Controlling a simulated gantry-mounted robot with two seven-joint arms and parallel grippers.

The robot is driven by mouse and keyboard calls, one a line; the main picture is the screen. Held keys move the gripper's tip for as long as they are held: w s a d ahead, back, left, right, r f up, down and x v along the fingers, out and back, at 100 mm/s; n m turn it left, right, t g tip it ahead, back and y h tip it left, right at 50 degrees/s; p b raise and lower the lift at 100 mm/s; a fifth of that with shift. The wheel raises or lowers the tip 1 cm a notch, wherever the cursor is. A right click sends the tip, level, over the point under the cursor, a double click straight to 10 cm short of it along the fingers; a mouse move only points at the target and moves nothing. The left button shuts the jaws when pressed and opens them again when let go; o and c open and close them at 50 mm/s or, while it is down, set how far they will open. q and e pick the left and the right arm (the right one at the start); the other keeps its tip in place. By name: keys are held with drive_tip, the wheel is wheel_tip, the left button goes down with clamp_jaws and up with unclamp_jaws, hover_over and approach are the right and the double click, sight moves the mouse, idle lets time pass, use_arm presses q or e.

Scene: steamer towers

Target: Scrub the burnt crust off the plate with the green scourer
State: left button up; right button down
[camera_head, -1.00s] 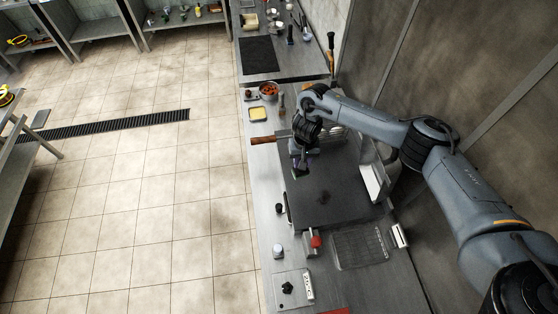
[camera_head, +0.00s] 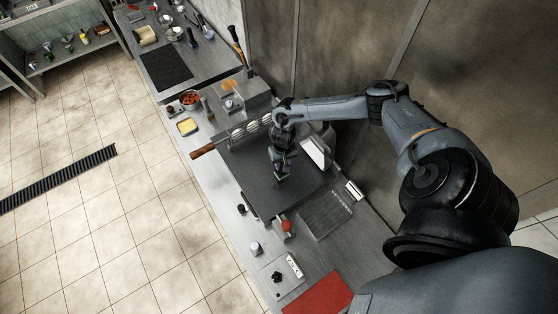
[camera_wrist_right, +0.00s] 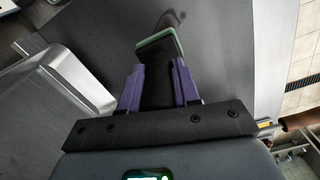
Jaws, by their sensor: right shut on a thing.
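The plate (camera_head: 252,182) is a wide dark grey flat griddle on the steel counter; it also fills much of the right wrist view (camera_wrist_right: 218,55). My right gripper (camera_head: 281,168), with purple fingers (camera_wrist_right: 158,88), is shut on the green scourer, a dark block with a green edge (camera_wrist_right: 160,40). A bit of green shows under the gripper in the head view (camera_head: 281,179). The scourer is at or just above the plate; I cannot tell if it touches. A dark brown crust patch (camera_wrist_right: 171,17) lies just beyond the scourer's edge. My left gripper is not in view.
A wooden handle (camera_head: 203,151) sticks out at the plate's left corner. A white upright panel (camera_head: 314,152) stands at its right edge. A wire rack (camera_head: 325,213), a red-topped container (camera_head: 286,226) and a red mat (camera_head: 318,294) lie in front. A wall stands close behind.

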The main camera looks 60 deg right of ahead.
idle(0.3)
wheel_tip(320, 180, down, 5)
drive_tip(key=shift+b, duration=1.25)
drive_tip(key=shift+r, duration=0.2)
drive_tip(key=shift+p, duration=0.35)
drive_tip(key=shift+f, duration=0.1)
drive_tip(key=shift+f, duration=0.1)
drive_tip(key=shift+f, duration=0.5)
drive_tip(key=shift+w, duration=0.1)
